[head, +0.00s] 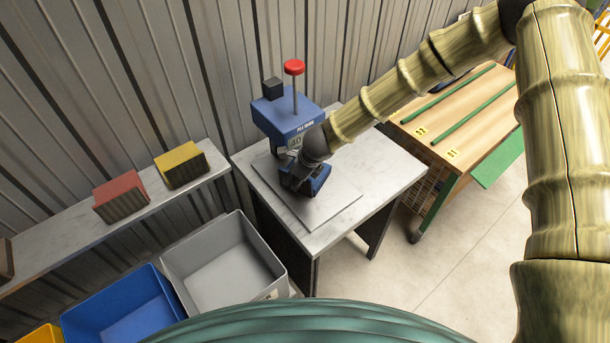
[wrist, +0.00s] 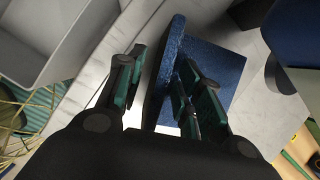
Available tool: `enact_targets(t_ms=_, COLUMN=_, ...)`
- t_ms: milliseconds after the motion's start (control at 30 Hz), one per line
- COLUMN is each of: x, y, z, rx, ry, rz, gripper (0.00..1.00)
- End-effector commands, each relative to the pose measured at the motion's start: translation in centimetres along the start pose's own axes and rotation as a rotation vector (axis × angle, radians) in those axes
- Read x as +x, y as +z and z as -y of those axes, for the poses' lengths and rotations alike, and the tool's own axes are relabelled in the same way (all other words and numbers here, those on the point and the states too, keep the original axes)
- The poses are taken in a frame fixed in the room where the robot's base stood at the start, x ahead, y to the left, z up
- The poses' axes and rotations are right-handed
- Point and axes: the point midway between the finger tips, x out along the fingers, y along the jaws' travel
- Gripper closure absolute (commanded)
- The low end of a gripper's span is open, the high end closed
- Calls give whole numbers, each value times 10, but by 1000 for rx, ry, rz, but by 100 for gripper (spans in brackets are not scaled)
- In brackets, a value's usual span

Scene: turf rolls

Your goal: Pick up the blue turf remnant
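The blue turf remnant (head: 319,184) sits on the pale plate of the testing machine, partly covered by my gripper (head: 300,180) in the head view. In the wrist view the remnant (wrist: 215,65) lies beyond my gripper (wrist: 158,82), whose fingers are apart. One finger is to the left of the remnant's narrow left part, with a gap showing between them. The other finger overlaps the remnant's broad face in the picture. I cannot tell whether it touches.
The blue testing machine (head: 285,118) stands close behind my gripper on a marble-topped table (head: 395,165). A grey bin (head: 225,262) and a blue bin (head: 118,305) are at lower left. Red (head: 121,196) and yellow (head: 181,166) blocks sit on a shelf.

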Motion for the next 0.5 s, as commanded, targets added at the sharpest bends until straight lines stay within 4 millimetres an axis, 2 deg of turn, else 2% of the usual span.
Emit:
enact_targets(t_ms=133, x=0, y=0, z=0, rx=0, ry=0, rz=0, gripper=64)
enact_targets(t_ms=167, x=0, y=0, z=0, rx=0, ry=0, rz=0, gripper=68)
enact_targets(t_ms=333, x=0, y=0, z=0, rx=0, ry=0, rz=0, gripper=99)
enact_targets(t_ms=500, x=0, y=0, z=0, rx=0, ry=0, rz=0, gripper=100)
